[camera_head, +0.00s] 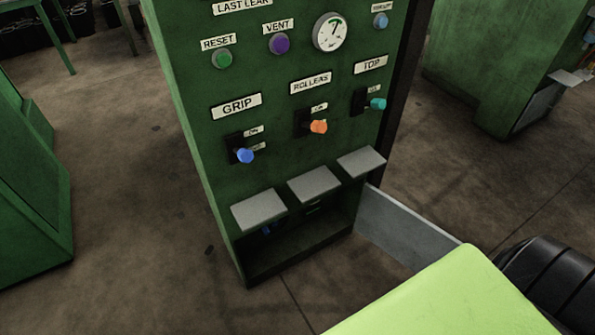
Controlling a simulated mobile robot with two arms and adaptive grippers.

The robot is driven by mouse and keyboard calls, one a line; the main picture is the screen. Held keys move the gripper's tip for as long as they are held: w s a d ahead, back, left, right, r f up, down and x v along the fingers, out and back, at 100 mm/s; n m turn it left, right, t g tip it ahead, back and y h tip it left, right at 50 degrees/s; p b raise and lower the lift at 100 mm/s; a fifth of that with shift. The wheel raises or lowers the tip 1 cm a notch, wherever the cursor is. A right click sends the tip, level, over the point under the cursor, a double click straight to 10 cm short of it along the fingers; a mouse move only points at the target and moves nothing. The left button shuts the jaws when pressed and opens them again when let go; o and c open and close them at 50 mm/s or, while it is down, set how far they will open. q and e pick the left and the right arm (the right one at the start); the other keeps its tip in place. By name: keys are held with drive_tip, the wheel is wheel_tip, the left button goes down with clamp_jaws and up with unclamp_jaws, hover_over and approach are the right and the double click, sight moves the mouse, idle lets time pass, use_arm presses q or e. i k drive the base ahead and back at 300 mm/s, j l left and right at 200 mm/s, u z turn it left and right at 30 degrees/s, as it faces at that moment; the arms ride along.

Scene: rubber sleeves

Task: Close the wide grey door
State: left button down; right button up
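The wide grey door (408,229) is a flat grey panel low at the right side of the green cabinet (205,110). It stands open, swung out from the cabinet's lower right corner toward the lower right of the view. Its outer end is hidden behind a lime-green shape and a black ribbed part at the lower right. The low opening (300,240) beside the door is dark, with small blue and green items partly visible inside. Neither of my grippers can be made out in the view.
Three small grey flaps (314,184) jut out above the opening. Blue, orange and teal switches (318,127) and a round gauge (331,32) are on the cabinet front. Other green machines (505,60) stand left and right. The brown floor (130,170) at left is clear.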

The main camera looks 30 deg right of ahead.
sight(412, 239)
drive_tip(key=k+l+z, duration=0.1)
drive_tip(key=z, duration=0.35)
drive_tip(key=k+l+z, duration=0.1)
drive_tip(key=z, duration=0.4)
